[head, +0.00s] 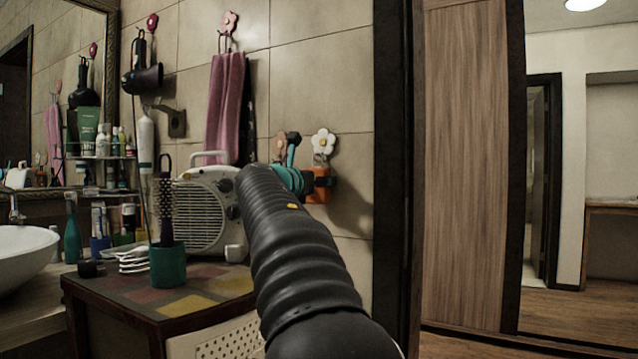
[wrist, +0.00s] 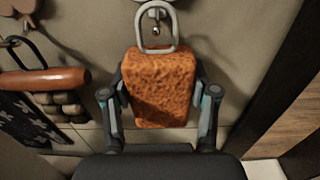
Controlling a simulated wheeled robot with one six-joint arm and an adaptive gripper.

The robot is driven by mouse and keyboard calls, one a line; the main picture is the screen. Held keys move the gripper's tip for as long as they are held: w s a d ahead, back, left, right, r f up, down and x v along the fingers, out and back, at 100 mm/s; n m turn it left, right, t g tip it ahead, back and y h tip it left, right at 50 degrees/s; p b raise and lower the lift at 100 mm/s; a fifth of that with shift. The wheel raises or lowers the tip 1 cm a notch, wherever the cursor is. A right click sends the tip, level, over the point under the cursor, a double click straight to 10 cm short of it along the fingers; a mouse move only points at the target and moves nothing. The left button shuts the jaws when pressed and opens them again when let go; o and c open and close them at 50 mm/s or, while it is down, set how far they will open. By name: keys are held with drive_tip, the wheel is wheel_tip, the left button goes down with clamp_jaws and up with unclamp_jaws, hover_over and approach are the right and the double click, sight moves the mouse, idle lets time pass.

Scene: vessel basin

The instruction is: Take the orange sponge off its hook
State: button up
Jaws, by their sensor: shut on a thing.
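The orange sponge (wrist: 160,85) is a rough block with a pale loop (wrist: 174,30) at its top. In the wrist view the loop frames the small metal hook (wrist: 155,13) on the wall; whether it still bears on the hook I cannot tell. My gripper (wrist: 160,93) has one finger against each side of the sponge and is shut on it. In the head view the sponge (head: 319,187) shows below a white flower hook (head: 323,142), and my arm partly hides my gripper (head: 306,181).
A brown-handled item (wrist: 45,79) hangs close left of the sponge in the wrist view. A white heater-like box (head: 205,215) and a teal cup with a brush (head: 168,265) stand on the cabinet. A dark door frame (head: 393,180) is close right.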

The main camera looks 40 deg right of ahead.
drive_tip(key=b+v, duration=0.1)
drive_tip(key=v, duration=0.6)
drive_tip(key=shift+a, duration=0.3)
idle(0.6)
drive_tip(key=shift+s, duration=0.1)
drive_tip(key=shift+d, duration=0.1)
drive_tip(key=x, duration=0.5)
drive_tip(key=shift+d+p, duration=0.25)
drive_tip(key=shift+p, duration=0.05)
drive_tip(key=shift+f, duration=0.1)
